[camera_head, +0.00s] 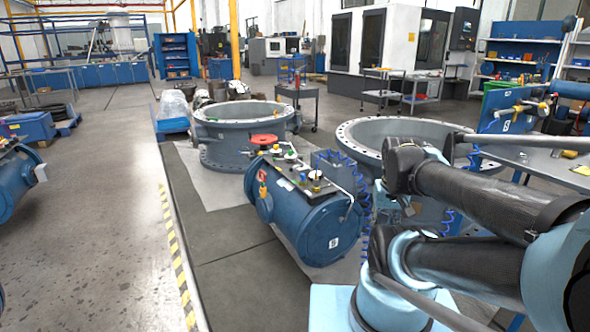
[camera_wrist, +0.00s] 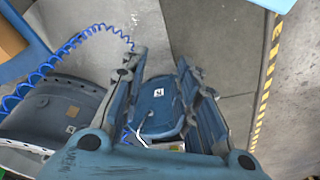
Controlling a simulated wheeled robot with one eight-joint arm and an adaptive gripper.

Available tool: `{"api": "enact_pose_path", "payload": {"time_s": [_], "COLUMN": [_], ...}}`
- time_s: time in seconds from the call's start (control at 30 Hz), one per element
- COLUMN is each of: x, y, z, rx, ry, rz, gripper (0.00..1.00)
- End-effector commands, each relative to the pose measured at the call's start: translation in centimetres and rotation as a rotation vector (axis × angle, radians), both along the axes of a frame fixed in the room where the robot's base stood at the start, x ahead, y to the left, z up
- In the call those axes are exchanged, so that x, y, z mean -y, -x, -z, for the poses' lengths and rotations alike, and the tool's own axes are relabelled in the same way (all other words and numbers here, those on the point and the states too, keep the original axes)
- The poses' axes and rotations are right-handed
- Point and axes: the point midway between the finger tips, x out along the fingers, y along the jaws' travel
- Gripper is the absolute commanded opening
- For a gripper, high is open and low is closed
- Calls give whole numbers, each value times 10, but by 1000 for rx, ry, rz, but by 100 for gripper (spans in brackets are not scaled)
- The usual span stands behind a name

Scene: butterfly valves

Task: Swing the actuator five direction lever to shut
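A blue cylindrical actuator (camera_head: 318,222) lies in front of the grey valve rings in the head view. Its top panel (camera_head: 300,172) carries small coloured knobs and fittings. A blue tagged body (camera_wrist: 157,108) shows beyond and between the fingers, apparently not gripped. My gripper is not clearly visible in the head view, where my arm covers the right side.
Grey flanged rings (camera_head: 240,128) stand behind the actuator. A blue panel (camera_head: 505,112) with fittings stands at the right beside a table. Blue coiled hose (camera_wrist: 72,45) runs near the gripper. Another blue cylinder (camera_head: 14,183) is at left. Floor at left is largely clear.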

Motion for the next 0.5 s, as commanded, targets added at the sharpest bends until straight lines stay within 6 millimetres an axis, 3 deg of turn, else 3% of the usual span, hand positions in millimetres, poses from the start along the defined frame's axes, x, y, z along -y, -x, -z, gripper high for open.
{"api": "enact_pose_path", "payload": {"time_s": [0.07, 0.17, 0.5], "x": [0, -1, -11], "y": [4, -9, -94], "z": [-4, -16, -77], "rx": [6, 10, 42], "ry": [0, 0, -2], "rz": [2, 14, 99], "gripper": [29, 29, 29]}}
